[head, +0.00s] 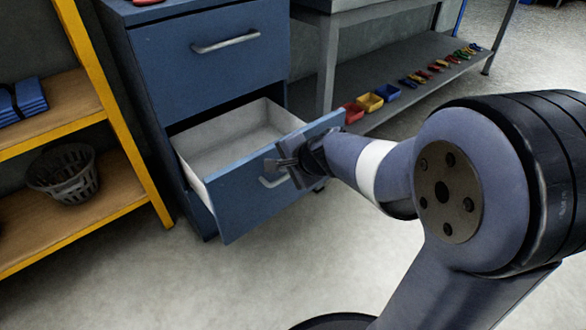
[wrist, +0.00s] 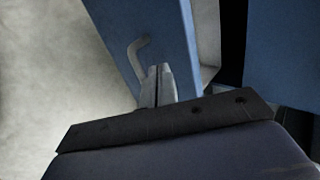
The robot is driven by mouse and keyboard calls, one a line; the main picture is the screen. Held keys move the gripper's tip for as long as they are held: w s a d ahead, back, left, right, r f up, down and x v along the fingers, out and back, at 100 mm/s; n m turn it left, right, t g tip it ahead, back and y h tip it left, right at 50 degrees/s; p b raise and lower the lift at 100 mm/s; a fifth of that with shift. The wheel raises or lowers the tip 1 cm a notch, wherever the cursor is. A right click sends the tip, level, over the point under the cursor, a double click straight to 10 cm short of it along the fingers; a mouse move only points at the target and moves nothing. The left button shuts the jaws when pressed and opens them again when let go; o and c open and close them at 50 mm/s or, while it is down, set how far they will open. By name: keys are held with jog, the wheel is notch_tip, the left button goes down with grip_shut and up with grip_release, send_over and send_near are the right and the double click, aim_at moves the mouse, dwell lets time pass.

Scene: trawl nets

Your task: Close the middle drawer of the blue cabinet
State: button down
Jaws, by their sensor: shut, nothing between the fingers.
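The blue cabinet (head: 205,75) stands at the upper left of the head view. Its middle drawer (head: 240,198) is pulled well out, and its pale inside looks empty. The drawer's metal handle (head: 273,182) is partly hidden by my gripper in the head view. My gripper (head: 281,163) is shut and empty, at the drawer's front panel close to the handle. In the wrist view, my gripper (wrist: 158,72) has its fingertips together in front of the blue drawer front (wrist: 128,25), just beside the bent handle (wrist: 137,48). I cannot tell whether the fingertips touch the panel.
The closed upper drawer has its own handle (head: 226,43). A yellow-framed shelf (head: 115,135) with a dark basket (head: 64,172) stands at the left. A grey workbench (head: 330,60) stands at the right, with coloured bins (head: 370,101) on its low shelf. Floor (head: 150,270) in front is clear.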

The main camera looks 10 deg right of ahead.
aim_at(271, 156)
jog(key=shift+w+a+f+p, duration=0.1)
jog(key=shift+w+a+p, duration=0.05)
jog(key=shift+w+a, duration=0.65)
jog(key=shift+w+a+f+p, duration=0.15)
jog(key=shift+w+a, duration=0.3)
jog(key=shift+w, duration=0.5)
jog(key=shift+r, duration=0.15)
